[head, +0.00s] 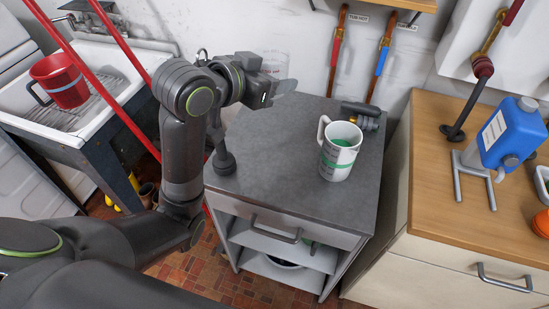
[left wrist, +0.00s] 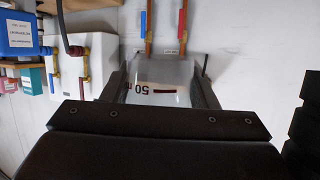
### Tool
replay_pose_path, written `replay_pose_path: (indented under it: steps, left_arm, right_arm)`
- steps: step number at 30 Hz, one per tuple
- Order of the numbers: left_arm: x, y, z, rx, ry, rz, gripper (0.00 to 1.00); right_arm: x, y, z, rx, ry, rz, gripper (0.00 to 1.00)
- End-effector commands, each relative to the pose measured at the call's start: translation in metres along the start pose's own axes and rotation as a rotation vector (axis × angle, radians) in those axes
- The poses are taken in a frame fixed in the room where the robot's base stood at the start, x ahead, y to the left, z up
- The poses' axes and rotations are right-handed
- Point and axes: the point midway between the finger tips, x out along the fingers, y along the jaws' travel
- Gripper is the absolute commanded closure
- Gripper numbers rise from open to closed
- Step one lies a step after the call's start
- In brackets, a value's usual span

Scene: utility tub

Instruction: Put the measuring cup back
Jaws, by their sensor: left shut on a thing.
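My left gripper (head: 272,94) is raised above the back left of the grey cabinet top. It is shut on a clear measuring cup (left wrist: 160,75), which sits between the two fingers in the left wrist view. Dark upside-down markings with "50" show on its wall. My right gripper is not in view.
On the grey cabinet (head: 270,165) stand a white jug with green bands (head: 341,152), a dark cylindrical fitting (head: 361,112) and a dark post (head: 222,160). A red jug (head: 60,82) is in the sink. A blue container (head: 512,135) stands over the wooden counter (head: 430,185).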

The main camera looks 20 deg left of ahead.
Motion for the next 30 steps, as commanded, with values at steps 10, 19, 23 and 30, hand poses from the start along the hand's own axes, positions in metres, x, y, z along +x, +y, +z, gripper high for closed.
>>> replay_pose_path:
  steps: [10, 19, 23, 30]
  left_arm:
    - [0.037, 0.004, 0.093, -0.007, -0.007, 0.001, 0.73]
    - [0.065, 0.006, 0.160, -0.004, -0.004, 0.001, 0.73]
    - [0.071, 0.007, 0.173, -0.002, -0.001, 0.000, 0.73]
    - [0.081, 0.008, 0.199, -0.002, -0.004, 0.000, 0.73]
  right_arm:
    - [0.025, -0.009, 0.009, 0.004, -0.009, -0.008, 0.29]
    - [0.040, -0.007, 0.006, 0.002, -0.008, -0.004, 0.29]
    - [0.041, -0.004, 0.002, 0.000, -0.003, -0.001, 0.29]
    - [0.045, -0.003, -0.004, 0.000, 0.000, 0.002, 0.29]
